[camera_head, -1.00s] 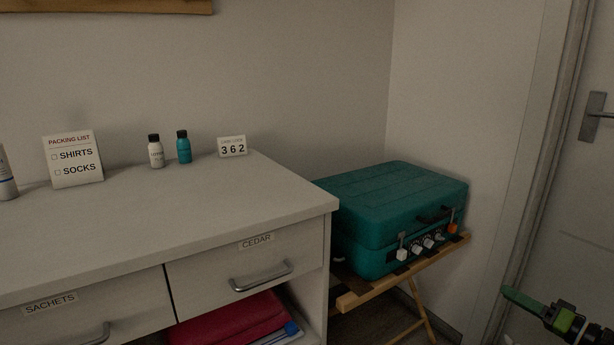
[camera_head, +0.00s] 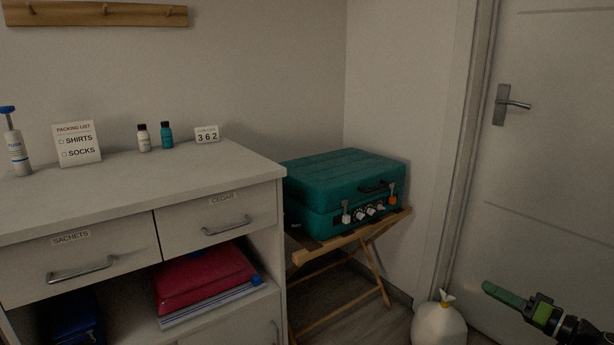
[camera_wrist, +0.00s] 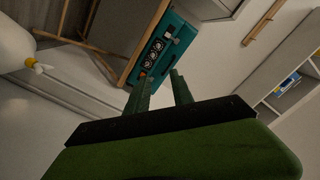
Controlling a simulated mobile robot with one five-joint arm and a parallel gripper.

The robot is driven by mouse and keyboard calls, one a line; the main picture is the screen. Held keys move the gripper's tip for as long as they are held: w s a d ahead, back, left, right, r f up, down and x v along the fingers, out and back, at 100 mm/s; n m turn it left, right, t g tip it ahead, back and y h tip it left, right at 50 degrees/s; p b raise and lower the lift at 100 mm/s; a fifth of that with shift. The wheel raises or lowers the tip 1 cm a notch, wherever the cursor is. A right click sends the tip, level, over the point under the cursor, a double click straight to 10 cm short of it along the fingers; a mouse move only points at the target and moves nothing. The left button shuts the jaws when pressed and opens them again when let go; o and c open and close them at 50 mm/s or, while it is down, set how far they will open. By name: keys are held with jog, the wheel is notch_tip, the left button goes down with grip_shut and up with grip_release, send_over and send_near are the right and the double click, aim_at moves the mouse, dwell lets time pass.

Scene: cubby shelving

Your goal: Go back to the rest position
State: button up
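My gripper (camera_head: 497,291) shows at the lower right of the head view, green-fingered, in front of the door and clear of the furniture. In the wrist view my gripper's two green fingers (camera_wrist: 160,90) stand apart with a gap between them and nothing held. The closed teal suitcase (camera_head: 345,190) sits on a wooden folding rack (camera_head: 345,240) in the corner. The suitcase also shows in the wrist view (camera_wrist: 180,45), beyond the fingers and apart from them.
A white dresser (camera_head: 235,175) stands at left, with shut drawers and an open cubby holding a red folded item (camera_head: 205,275). Bottles and cards stand on top. A white tied bag (camera_head: 438,322) is on the floor by the door (camera_head: 545,150). Some floor shows between rack and bag.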

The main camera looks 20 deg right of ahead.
jog(key=w+a+r+n+g+y+p, duration=0.3)
jog(key=w+a+n+y, duration=0.15)
jog(key=w+a, duration=1.05)
jog(key=w+a+f+n+g+y+p, duration=0.15)
jog(key=w+a, duration=0.25)
jog(key=a, duration=0.5)
jog(key=w+a+n+g+y+p, duration=0.1)
jog(key=w+a+n+g+y, duration=0.2)
jog(key=a, duration=0.5)
jog(key=w+a+f+n+g+h+p, duration=0.1)
jog(key=a+f+g+p, duration=0.15)
jog(key=a, duration=0.75)
jog(key=w+a+f+g+h+p, duration=0.1)
jog(key=a+f+g, duration=0.25)
jog(key=a, duration=0.65)
jog(key=s+a+f+g+h+p, duration=0.2)
jog(key=s+a+f+g+h, duration=0.2)
jog(key=s+a+f+h, duration=0.25)
jog(key=w+d+m+h+p, duration=0.1)
jog(key=w+d+m+h, duration=0.1)
jog(key=d+m+h, duration=0.45)
notch_tip(320, 180, up, 36)
jog(key=d+n+y+p, duration=0.1)
jog(key=n+p, duration=0.1)
jog(key=p, duration=3.4)
jog(key=shift+s+p, duration=0.2)
jog(key=shift+p, duration=0.1)
jog(key=shift+d+f+n, duration=0.1)
jog(key=shift+n, duration=0.15)
